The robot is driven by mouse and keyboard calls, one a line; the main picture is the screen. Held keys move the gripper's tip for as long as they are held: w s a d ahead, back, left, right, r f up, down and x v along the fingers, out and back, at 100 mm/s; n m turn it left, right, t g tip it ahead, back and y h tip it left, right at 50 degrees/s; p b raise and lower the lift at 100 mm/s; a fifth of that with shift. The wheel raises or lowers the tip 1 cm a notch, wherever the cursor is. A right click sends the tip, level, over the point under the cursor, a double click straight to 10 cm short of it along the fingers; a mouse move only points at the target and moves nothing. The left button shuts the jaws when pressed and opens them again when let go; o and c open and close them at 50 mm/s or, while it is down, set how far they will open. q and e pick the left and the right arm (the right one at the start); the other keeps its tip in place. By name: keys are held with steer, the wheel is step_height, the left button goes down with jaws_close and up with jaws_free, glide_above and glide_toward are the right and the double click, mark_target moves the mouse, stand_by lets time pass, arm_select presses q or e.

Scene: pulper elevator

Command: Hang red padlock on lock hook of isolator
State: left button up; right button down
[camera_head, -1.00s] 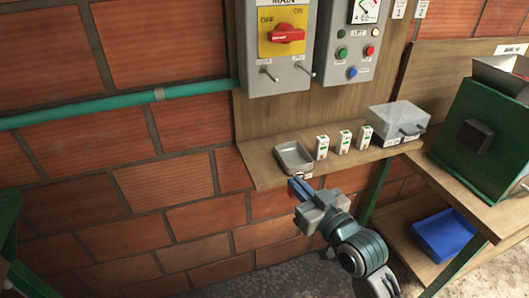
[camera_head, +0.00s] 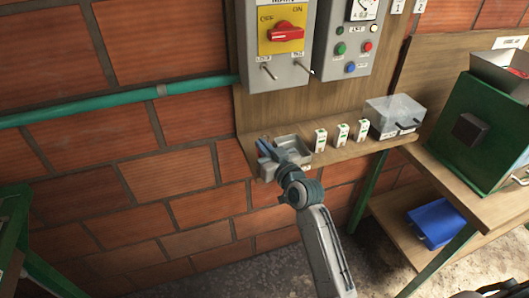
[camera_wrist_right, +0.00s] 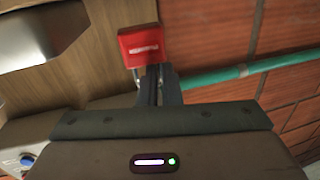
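The isolator (camera_head: 276,42) is a grey box with a yellow plate and a red rotary handle, high on the wooden wall panel. Two small metal pegs stick out low on its front, a left one (camera_head: 268,70) and a right one (camera_head: 306,68). My right gripper (camera_head: 264,149) is at the left end of the shelf, by the metal tray and well below the isolator. In the right wrist view the red padlock (camera_wrist_right: 139,44) is at its close-set fingertips, shackle side toward them. The exact grip on it is partly hidden. My left gripper is not in view.
A control box (camera_head: 349,48) with buttons is right of the isolator. A teal pipe (camera_head: 120,107) runs left along the brick wall.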

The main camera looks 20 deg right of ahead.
step_height(320, 180, down, 3)
steer(key=shift+r, duration=0.15)
steer(key=shift+s, duration=0.15)
steer(key=shift+f, duration=0.35)
steer(key=c, duration=1.6)
jaws_free()
steer(key=shift+r, duration=0.1)
steer(key=shift+s, duration=0.15)
steer(key=b+v, duration=0.3)
steer(key=v, duration=0.7)
steer(key=shift+s+d+r, duration=0.15)
steer(key=shift+s+d, duration=0.05)
steer(key=shift+d, duration=0.05)
